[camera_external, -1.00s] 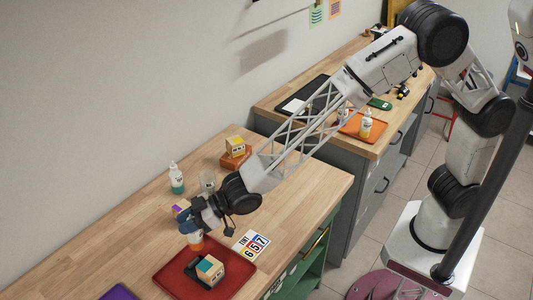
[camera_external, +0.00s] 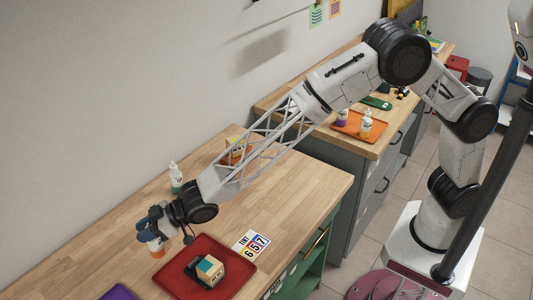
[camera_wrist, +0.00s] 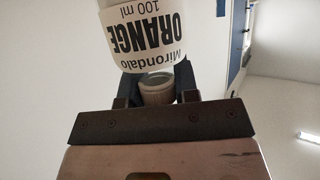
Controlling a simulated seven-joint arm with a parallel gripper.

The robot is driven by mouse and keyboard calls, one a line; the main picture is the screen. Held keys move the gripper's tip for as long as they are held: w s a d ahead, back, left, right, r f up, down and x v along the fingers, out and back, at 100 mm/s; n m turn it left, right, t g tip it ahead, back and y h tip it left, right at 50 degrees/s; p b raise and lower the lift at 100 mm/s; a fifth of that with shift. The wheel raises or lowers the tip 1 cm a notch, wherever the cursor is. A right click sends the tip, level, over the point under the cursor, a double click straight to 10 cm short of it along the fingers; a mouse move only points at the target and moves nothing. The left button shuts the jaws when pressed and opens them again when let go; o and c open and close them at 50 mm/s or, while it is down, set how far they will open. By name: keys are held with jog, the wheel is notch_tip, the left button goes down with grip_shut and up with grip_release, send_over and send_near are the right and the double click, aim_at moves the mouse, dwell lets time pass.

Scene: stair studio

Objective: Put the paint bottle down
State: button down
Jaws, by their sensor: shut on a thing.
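My gripper (camera_external: 152,230) is shut on the paint bottle (camera_external: 157,248), a white bottle with orange at its lower part. In the wrist view the bottle (camera_wrist: 145,40) shows its label "ORANGE 100 ml", and the fingers (camera_wrist: 158,90) close around its pale neck. The bottle is roughly upright, left of the red tray (camera_external: 190,291), over the wooden worktop (camera_external: 130,225). I cannot tell whether its base touches the wood.
A wooden block with a teal top (camera_external: 209,268) sits in a dark holder on the red tray. A teal paint bottle (camera_external: 176,178) stands further back. A number card (camera_external: 250,243) lies right of the tray, a purple tray (camera_external: 118,293) at the front. Bare wood lies left of my gripper.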

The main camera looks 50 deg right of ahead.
jog(key=shift+w+a, duration=0.1)
dwell(0.3)
jog(key=shift+f, duration=1.7)
jog(key=shift+f, duration=0.15)
jog(key=c, duration=0.9)
grip_release()
jog(key=shift+o, duration=0.2)
jog(key=shift+v, duration=0.85)
jog(key=v, duration=1)
